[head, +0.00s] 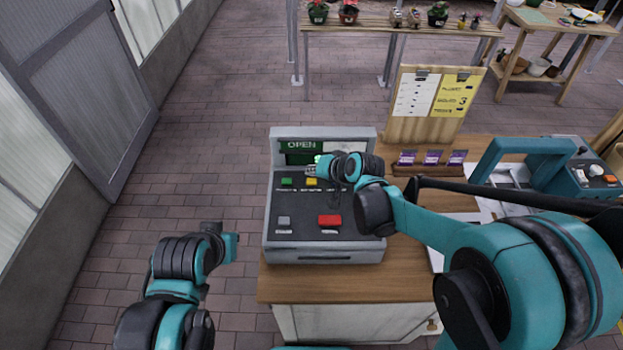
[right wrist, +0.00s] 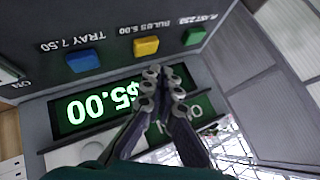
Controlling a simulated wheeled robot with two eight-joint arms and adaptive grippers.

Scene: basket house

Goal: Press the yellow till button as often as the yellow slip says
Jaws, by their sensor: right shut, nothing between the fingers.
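The grey till (head: 375,150) stands on the wooden counter. Its yellow button (head: 312,182) is in the upper row beside a green button (head: 287,182). In the right wrist view, upside down, the yellow button (right wrist: 146,46) is labelled BULBS 5.00, and the till's display (right wrist: 95,108) reads $5.00. My right gripper (head: 312,169) is shut and empty above the yellow button. Its fingertips (right wrist: 163,76) look close to the button; contact cannot be told. The yellow slip (head: 457,92) on the wooden board shows a 3. My left gripper (head: 229,247) is left of the till, its fingers not discernible.
A blue button (right wrist: 84,61) is beside the yellow one. A red button (head: 330,221) and a grey button (head: 284,221) are lower on the till. A teal-handled device (head: 585,178) is at right. The floor left is clear.

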